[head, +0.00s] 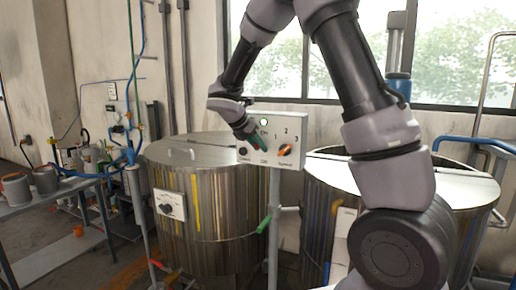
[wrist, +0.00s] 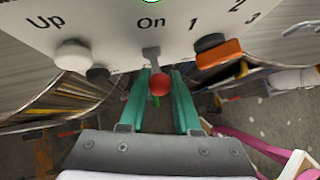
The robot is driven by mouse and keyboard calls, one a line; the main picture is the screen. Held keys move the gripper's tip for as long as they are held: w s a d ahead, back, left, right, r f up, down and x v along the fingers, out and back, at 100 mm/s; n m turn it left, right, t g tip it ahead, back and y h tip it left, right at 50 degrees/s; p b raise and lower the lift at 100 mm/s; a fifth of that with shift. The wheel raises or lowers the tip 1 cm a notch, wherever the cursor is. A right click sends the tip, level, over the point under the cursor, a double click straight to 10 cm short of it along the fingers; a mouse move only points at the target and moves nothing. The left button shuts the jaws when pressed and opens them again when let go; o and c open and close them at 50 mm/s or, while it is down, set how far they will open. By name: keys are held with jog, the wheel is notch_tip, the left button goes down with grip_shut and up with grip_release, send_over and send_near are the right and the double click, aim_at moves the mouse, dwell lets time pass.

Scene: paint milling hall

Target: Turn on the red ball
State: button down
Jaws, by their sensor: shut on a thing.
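The red ball (wrist: 160,84) is the tip of a small grey lever on a white control box (head: 290,130). In the wrist view the lever comes out of the panel below the word "On", and the ball hangs below its base. My gripper (wrist: 160,77) has its two green fingers on either side of the ball, shut on it. In the head view my gripper (head: 257,141) is at the front of the box and hides the ball. A green light (head: 264,121) shows near the top of the box.
An orange knob (head: 285,150) and a black knob (head: 243,152) sit close on either side of my gripper. Metal drums (head: 215,230) stand behind and beside the box's post. A grey table (head: 40,208) with pots is at far left.

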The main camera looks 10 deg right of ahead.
dwell(0.3)
jog(key=c, duration=0.6)
grip_release()
jog(key=v, duration=1)
jog(key=shift+s+a+r, duration=0.15)
jog(key=shift+a+r, duration=0.05)
jog(key=shift+r, duration=0.15)
